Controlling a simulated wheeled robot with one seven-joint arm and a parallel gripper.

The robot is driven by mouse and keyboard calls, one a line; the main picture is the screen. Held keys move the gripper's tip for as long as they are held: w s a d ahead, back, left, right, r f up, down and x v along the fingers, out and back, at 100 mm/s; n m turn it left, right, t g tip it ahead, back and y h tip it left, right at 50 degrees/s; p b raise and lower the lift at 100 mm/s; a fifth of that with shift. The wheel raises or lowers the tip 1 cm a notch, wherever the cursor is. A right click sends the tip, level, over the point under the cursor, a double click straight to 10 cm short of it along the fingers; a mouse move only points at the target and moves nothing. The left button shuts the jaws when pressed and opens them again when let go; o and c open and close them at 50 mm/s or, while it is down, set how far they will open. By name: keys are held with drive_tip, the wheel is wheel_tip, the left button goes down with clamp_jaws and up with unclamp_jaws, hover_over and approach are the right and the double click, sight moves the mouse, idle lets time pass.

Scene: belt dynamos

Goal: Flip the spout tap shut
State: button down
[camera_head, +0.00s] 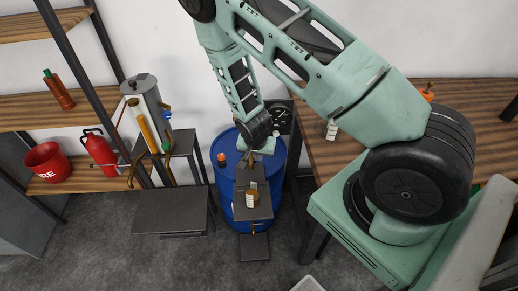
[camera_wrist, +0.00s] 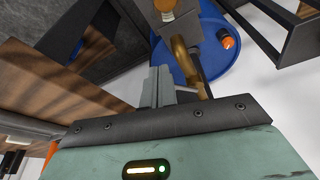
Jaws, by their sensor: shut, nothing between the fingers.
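A curved brass spout (camera_wrist: 183,55) shows in the wrist view, close to the right of my gripper (camera_wrist: 160,72). Its lever position is unclear. My fingers are shut and empty, and I cannot tell whether they touch it. In the head view my gripper (camera_head: 250,156) hangs over the blue drum (camera_head: 231,187) and hides part of the brass. The blue drum (camera_wrist: 207,48) also lies behind the spout in the wrist view. A small brass tap (camera_head: 253,226) sits at the drum's front, low down.
An orange cap (camera_head: 221,157) is on the drum top. A low dark stand (camera_head: 170,211) and a grey tank with brass fittings (camera_head: 143,91) are at left. A wooden table (camera_head: 330,158) is at right.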

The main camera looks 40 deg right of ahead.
drive_tip(key=shift+w+d+f, duration=0.15)
drive_tip(key=shift+w+d, duration=0.35)
drive_tip(key=shift+d, duration=0.05)
drive_tip(key=shift+s+d+n+b, duration=0.1)
drive_tip(key=shift+d+n+b, duration=0.3)
drive_tip(key=shift+n, duration=0.3)
drive_tip(key=d+n+b, duration=0.1)
drive_tip(key=n, duration=0.1)
drive_tip(key=d+n+y+b, duration=0.1)
drive_tip(key=d+n, duration=0.1)
drive_tip(key=n, duration=0.1)
drive_tip(key=w+d+n+t+y+b, duration=0.1)
drive_tip(key=d+n, duration=0.1)
drive_tip(key=shift+w+n, duration=0.1)
drive_tip(key=shift+n, duration=0.2)
drive_tip(key=shift+w+a, duration=0.2)
drive_tip(key=shift+a, duration=0.5)
